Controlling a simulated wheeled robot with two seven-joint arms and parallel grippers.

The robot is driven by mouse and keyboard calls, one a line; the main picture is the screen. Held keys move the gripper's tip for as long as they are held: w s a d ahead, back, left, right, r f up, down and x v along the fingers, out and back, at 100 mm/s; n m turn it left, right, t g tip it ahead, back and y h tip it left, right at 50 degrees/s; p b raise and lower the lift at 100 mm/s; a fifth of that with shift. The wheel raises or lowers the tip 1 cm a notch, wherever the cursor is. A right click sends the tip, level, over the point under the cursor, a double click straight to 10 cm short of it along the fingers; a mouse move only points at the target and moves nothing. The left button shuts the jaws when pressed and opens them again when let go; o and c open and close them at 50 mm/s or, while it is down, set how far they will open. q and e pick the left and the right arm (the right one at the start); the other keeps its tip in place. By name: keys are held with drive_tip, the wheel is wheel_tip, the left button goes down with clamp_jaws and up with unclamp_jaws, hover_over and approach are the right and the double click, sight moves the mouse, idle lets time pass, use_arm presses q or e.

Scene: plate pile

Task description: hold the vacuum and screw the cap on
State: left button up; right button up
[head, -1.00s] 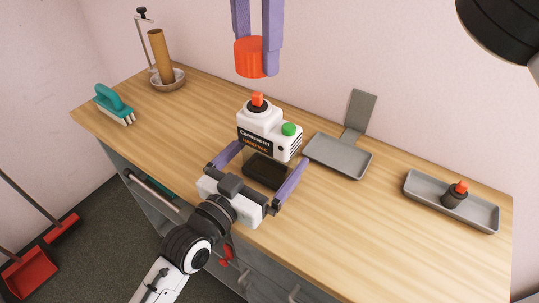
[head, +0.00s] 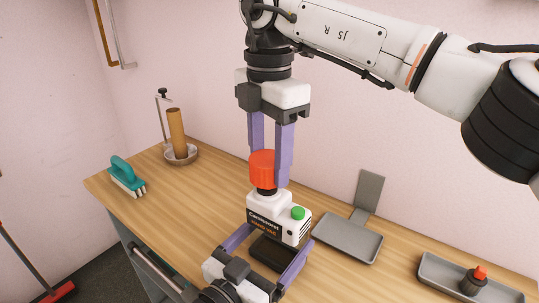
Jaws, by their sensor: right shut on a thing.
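The white and black hand vacuum (head: 266,215) stands on the wooden table, with a green button on top. The orange-red cap (head: 262,168) sits over the vacuum's dark neck (head: 267,191). It looks upright and lined up; whether its thread has caught cannot be seen. My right gripper (head: 271,165) points straight down and is shut on the cap. My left gripper (head: 274,238) comes from the front, its purple fingers on either side of the vacuum's lower part. I cannot tell whether they press on it.
A grey tray with an upright back (head: 348,238) stands just right of the vacuum. A second tray (head: 437,269) holds a dark, orange-topped piece (head: 474,280). A teal brush (head: 126,177) and a bowl with a brown roll (head: 178,140) stand left. The table between is clear.

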idle(0.4)
drive_tip(key=shift+f, duration=0.85)
drive_tip(key=shift+f, duration=0.55)
use_arm(q)
drive_tip(key=c, duration=0.6)
drive_tip(key=shift+o, duration=0.2)
use_arm(e)
drive_tip(key=m, duration=0.7)
drive_tip(key=shift+s, duration=0.1)
drive_tip(key=m, duration=0.4)
drive_tip(key=shift+s, duration=0.1)
drive_tip(key=shift+m, duration=1.3)
